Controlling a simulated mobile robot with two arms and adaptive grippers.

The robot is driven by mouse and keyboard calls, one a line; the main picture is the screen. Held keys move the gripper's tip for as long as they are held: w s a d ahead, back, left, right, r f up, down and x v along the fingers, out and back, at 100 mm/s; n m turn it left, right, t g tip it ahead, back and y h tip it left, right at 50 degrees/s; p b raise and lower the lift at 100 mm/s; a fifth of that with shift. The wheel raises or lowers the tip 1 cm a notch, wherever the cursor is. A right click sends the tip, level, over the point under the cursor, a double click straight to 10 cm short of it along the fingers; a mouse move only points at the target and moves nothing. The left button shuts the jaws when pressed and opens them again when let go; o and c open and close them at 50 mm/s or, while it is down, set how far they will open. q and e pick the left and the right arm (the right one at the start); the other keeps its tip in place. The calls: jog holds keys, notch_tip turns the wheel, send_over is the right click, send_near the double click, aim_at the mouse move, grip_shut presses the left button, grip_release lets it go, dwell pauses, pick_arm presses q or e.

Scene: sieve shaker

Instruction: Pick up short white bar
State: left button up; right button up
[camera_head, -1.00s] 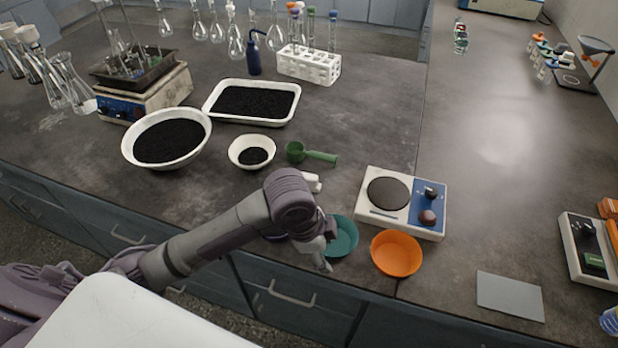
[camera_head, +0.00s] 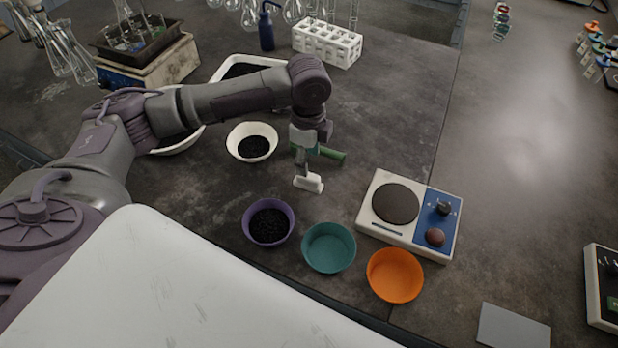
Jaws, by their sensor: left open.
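The short white bar (camera_head: 309,183) lies on the dark bench, in front of the green scoop (camera_head: 331,153). My left gripper (camera_head: 303,172) points down right at the bar, with its fingertips at or just above the bar's left part. It is open. I cannot tell whether the fingers straddle the bar or touch it. The gripper and wrist hide part of the scoop. My right gripper is not in view.
Purple (camera_head: 268,222), teal (camera_head: 329,248) and orange (camera_head: 395,276) bowls stand in front of the bar. A white bowl (camera_head: 251,142) with black grains is to the left. A balance-like device (camera_head: 410,212) stands to the right. A white test-tube rack (camera_head: 327,43) is behind.

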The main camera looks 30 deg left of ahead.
aim_at(308, 180)
pick_arm(q)
notch_tip(308, 180, down, 3)
jog(key=shift+w+r, duration=0.1)
jog(key=shift+w, duration=0.05)
jog(key=shift+f, duration=0.35)
jog(key=shift+f+p, duration=0.3)
jog(key=shift+f, duration=0.3)
jog(key=f, duration=0.3)
jog(key=shift+s+f, duration=0.2)
jog(key=shift+f, duration=0.3)
jog(key=shift+c, duration=0.6)
grip_shut()
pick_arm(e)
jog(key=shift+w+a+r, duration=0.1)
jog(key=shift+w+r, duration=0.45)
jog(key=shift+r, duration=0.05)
